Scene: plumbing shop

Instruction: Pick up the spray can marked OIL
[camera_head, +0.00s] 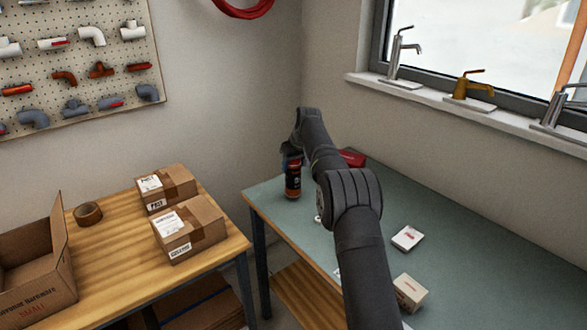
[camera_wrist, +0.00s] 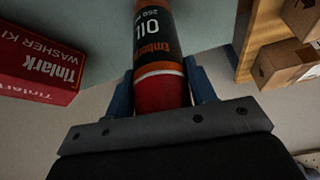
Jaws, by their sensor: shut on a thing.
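The spray can (camera_wrist: 157,45) has a black label reading OIL, orange bands and a red end part. In the wrist view it sits between the two fingers of my gripper (camera_wrist: 161,90), which are shut on its red part. In the head view the can (camera_head: 293,178) is upright at the far left corner of the green-topped table (camera_head: 463,230). My gripper (camera_head: 290,157) is at its top there, mostly hidden by my own arm. I cannot tell whether the can touches the tabletop.
A red Tinlark washer kit box (camera_wrist: 40,65) stands near the can; it shows behind my arm in the head view (camera_head: 352,158). Small boxes (camera_head: 409,292) lie nearer on the table. A wooden table with cartons (camera_head: 190,228) stands to the left, across a gap.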

